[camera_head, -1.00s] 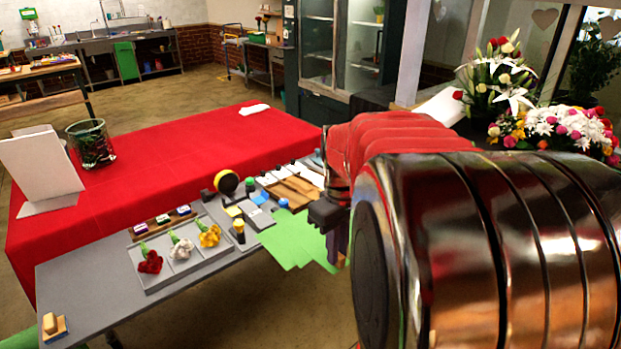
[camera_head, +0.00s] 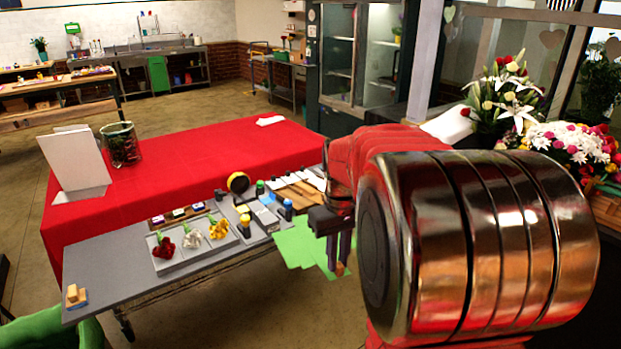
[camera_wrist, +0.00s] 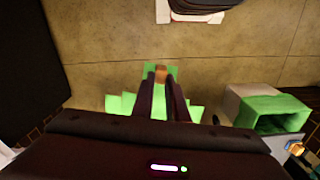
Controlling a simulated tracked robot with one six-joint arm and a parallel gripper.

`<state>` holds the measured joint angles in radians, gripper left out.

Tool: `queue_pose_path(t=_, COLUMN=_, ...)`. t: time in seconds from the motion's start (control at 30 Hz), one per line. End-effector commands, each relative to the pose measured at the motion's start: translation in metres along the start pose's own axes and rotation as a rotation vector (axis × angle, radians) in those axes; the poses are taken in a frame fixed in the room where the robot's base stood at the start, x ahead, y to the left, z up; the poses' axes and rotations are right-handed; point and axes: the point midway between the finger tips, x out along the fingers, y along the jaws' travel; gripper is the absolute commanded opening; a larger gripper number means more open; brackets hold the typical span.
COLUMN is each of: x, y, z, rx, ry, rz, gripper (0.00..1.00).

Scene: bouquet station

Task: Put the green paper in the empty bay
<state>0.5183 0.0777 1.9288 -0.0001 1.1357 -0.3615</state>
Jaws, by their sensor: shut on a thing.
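The green paper (camera_head: 301,246) is a flat, bright sheet with stepped edges, beside the right end of the grey worktable. My gripper (camera_head: 339,262) is at its right edge, fingers pointing down and shut on it. In the wrist view the green paper (camera_wrist: 124,105) shows on both sides of my gripper (camera_wrist: 161,76). A small orange-brown piece (camera_wrist: 161,74) shows between the fingertips; what it is I cannot tell. A row of white and brown strips with black ends (camera_head: 297,188) lies at the worktable's back right. I cannot tell which bay is empty.
The grey worktable (camera_head: 110,262) carries a tray (camera_head: 172,268) with red, white and yellow flowers, and several bottles and small tools. A red-covered table (camera_head: 200,160) stands behind it. In the wrist view, an open green box (camera_wrist: 275,104) is at right. Floor before the worktable is clear.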

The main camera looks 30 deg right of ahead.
Motion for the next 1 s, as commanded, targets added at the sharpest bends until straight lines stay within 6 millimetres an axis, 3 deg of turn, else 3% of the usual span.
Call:
queue_pose_path(t=0.37, x=0.028, y=-0.058, z=-0.063, rx=0.025, ry=-0.002, rz=0.000, gripper=0.00)
queue_pose_path(t=0.6, x=0.062, y=-0.133, z=-0.103, rx=-0.021, ry=-0.003, rz=0.000, gripper=0.00)
queue_pose_path(t=0.8, x=0.092, y=-0.200, z=-0.117, rx=-0.095, ry=-0.002, rz=0.000, gripper=0.00)
queue_pose_path(t=1.0, x=0.110, y=-0.241, z=-0.119, rx=-0.150, ry=-0.001, rz=0.000, gripper=0.00)
